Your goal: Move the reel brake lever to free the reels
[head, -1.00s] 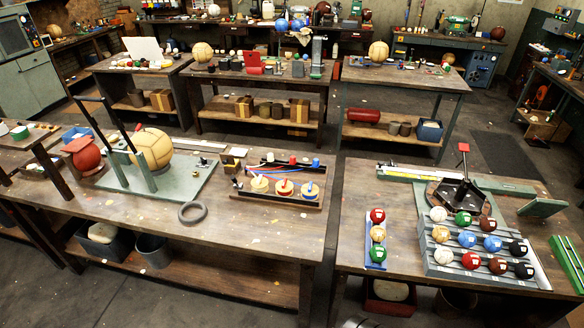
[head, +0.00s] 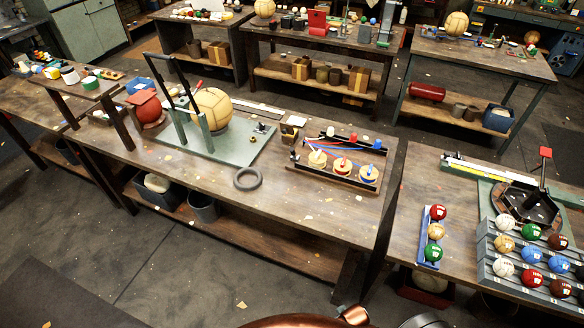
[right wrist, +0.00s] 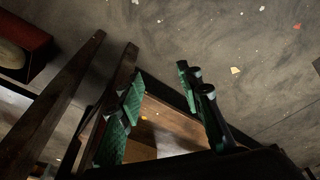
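The reel stand (head: 334,186) is a dark tray on the left workbench, near its right end, in the head view. It holds three pale reels with coloured tops: a yellow one (head: 317,160), a red one (head: 343,167) and a blue one (head: 369,174). Red and blue threads run behind them. A small dark upright part (head: 294,155) stands at the tray's left end; I cannot tell whether it is the brake lever. My right gripper (right wrist: 162,112) shows in the right wrist view, its green-padded fingers apart and empty, above the floor and a wooden surface. My left gripper is out of view.
Left of the reels, a green base (head: 220,150) carries a stitched ball (head: 213,108) and a tall dark handle. A dark ring (head: 247,179) lies near the bench's front edge. Open floor (head: 180,270) lies in front.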

